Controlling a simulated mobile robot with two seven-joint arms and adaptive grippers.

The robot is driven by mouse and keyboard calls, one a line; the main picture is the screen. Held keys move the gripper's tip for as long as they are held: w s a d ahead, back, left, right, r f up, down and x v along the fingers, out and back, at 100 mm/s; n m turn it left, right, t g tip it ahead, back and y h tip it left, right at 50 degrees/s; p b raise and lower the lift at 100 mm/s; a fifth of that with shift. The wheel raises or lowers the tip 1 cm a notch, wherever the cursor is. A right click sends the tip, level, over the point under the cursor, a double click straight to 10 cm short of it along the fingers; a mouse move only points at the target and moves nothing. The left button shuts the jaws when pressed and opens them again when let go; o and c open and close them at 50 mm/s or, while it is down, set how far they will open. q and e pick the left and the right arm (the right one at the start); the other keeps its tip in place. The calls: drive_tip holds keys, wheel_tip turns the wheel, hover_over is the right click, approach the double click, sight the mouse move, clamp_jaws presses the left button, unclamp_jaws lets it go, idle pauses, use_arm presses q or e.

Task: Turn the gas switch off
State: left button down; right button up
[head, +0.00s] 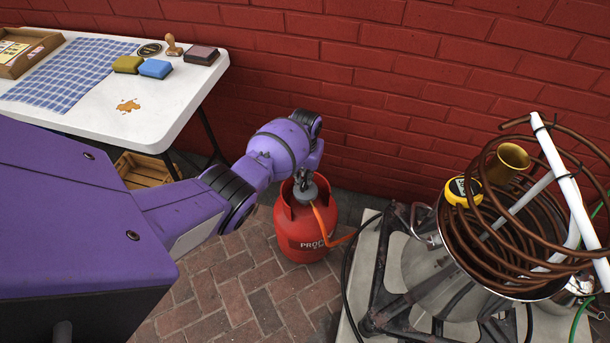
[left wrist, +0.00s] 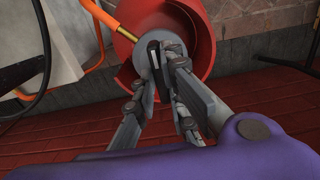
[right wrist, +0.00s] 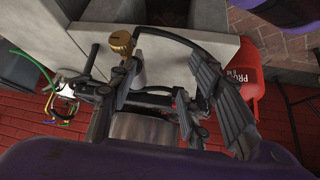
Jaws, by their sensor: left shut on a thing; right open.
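The red gas bottle (head: 302,232) stands upright on the brick paving by the wall. Its grey regulator (head: 321,190) sits on top, with an orange hose (head: 320,220) running from it. My left gripper (head: 303,180) reaches down onto the regulator. In the left wrist view, my left gripper (left wrist: 170,72) is shut on the dark gas switch, in front of the round grey regulator (left wrist: 148,62); the fingers hide most of the switch, so its setting cannot be told. In the right wrist view, my right gripper (right wrist: 165,95) is open, with nothing seen between its fingers.
A steel pot with a copper coil (head: 500,240) stands on a burner frame (head: 385,275) to the right of the bottle. A white table (head: 165,105) with sponges and a checked cloth is at left. The red brick wall (head: 370,90) closes off the back.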

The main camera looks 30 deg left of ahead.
sight(305, 179)
use_arm(q)
drive_tip(key=m, duration=0.4)
drive_tip(key=shift+m, duration=0.3)
drive_tip(key=m, duration=0.3)
drive_tip(key=shift+m, duration=1.2)
use_arm(e)
drive_tip(key=shift+w+r, duration=0.4)
drive_tip(key=shift+w, duration=0.1)
drive_tip(key=shift+s+d+f, duration=0.1)
drive_tip(key=shift+s, duration=0.35)
use_arm(q)
drive_tip(key=c, duration=1.9)
unclamp_jaws()
drive_tip(key=shift+o, duration=0.5)
drive_tip(key=shift+w+r, duration=0.1)
drive_tip(key=shift+r, duration=0.45)
wheel_tip(305, 179, up, 11)
use_arm(e)
drive_tip(key=shift+w, duration=0.3)
